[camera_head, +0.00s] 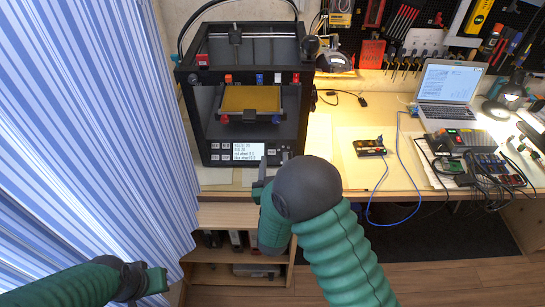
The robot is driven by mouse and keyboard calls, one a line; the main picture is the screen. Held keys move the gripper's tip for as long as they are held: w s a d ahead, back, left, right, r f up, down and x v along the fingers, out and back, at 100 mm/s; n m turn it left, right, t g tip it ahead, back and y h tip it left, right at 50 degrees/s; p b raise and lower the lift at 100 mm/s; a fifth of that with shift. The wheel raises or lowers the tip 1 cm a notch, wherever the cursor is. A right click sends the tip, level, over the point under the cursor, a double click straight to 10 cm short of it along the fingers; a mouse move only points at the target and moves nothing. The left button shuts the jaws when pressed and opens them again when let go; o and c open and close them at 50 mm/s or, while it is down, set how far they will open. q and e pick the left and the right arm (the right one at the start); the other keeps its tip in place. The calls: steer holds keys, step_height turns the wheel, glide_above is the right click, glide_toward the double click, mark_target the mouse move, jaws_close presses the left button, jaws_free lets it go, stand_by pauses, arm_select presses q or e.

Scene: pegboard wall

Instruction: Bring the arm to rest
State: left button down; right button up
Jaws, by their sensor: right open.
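My right arm (345,255) comes up from the bottom middle. Its gripper (262,175) is in front of the lower right part of a black 3D printer (190,95), partly hidden behind my arm's dark joint. It is open and holds nothing that I can see. My left gripper (157,281) is at the lower left, by the striped curtain, away from the table. Its fingers are too small to tell whether they are open or shut.
The wooden table (340,120) holds a laptop (447,85), a small circuit board (368,147) with a blue cable (405,165), and electronics at the right. A blue striped curtain (90,120) hangs at the left. Shelves (235,215) stand below the printer. A tool pegboard (425,20) is behind.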

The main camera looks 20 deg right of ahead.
steer(key=s+d+f+g+y+p, duration=0.1)
steer(key=s+g+y, duration=0.1)
steer(key=s+g, duration=0.5)
steer(key=s+d+f+g+y+p, duration=0.1)
steer(key=s+g, duration=0.6)
steer(key=s, duration=1.1)
steer(key=shift+s+d+f+g+y+p, duration=0.25)
steer(key=shift+d+y+p, duration=0.3)
steer(key=shift+y, duration=0.55)
steer(key=shift+w+a, duration=0.1)
